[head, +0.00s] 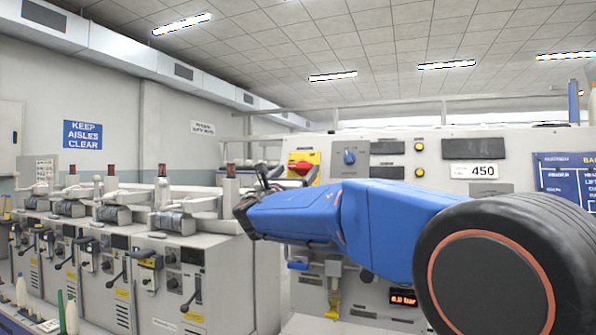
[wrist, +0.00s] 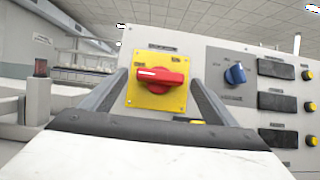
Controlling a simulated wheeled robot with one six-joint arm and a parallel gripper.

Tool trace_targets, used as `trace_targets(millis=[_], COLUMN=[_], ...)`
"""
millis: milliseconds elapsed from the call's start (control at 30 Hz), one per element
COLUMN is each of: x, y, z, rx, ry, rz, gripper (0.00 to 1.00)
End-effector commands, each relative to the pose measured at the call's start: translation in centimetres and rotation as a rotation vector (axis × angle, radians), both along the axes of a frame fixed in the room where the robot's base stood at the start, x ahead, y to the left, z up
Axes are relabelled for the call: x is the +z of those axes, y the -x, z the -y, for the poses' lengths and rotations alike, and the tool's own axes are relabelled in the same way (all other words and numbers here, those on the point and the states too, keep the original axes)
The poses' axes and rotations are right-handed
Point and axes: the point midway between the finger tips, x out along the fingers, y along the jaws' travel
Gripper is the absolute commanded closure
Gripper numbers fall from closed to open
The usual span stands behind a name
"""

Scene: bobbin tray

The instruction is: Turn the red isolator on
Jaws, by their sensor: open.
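The red isolator (wrist: 160,77) is a red rotary handle on a yellow plate (wrist: 158,98), fixed to a pale upright panel. In the wrist view its handle lies roughly horizontal, with a white mark at its left end. The head view also shows the isolator (head: 301,167), partly covered by my arm. My gripper (wrist: 156,95) is open, its two grey fingers on either side of the yellow plate in the wrist view. In the head view my gripper (head: 268,178) is just left of and below the isolator. I cannot tell any contact with the handle.
A blue knob (wrist: 235,74) sits right of the isolator, with dark displays and yellow buttons (wrist: 308,75) further right. In the head view, a row of grey machines (head: 175,280) with levers stands at the left. A "450" label (head: 474,171) is on the panel.

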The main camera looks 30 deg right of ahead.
Motion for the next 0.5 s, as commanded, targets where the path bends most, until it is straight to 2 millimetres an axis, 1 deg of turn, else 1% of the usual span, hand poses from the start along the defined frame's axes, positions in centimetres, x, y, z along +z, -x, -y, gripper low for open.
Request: trace_targets(millis=[33,200,500], x=[0.17,0.64,0.71], y=[-0.32,-0.87,-1.0], z=[0.47,1.18,1.32], rx=[-0.001,0.0,0.0], ry=[0.0,0.001,0.0], rz=[0.0,0.001,0.0], gripper=[0.19,0.19,0.19])
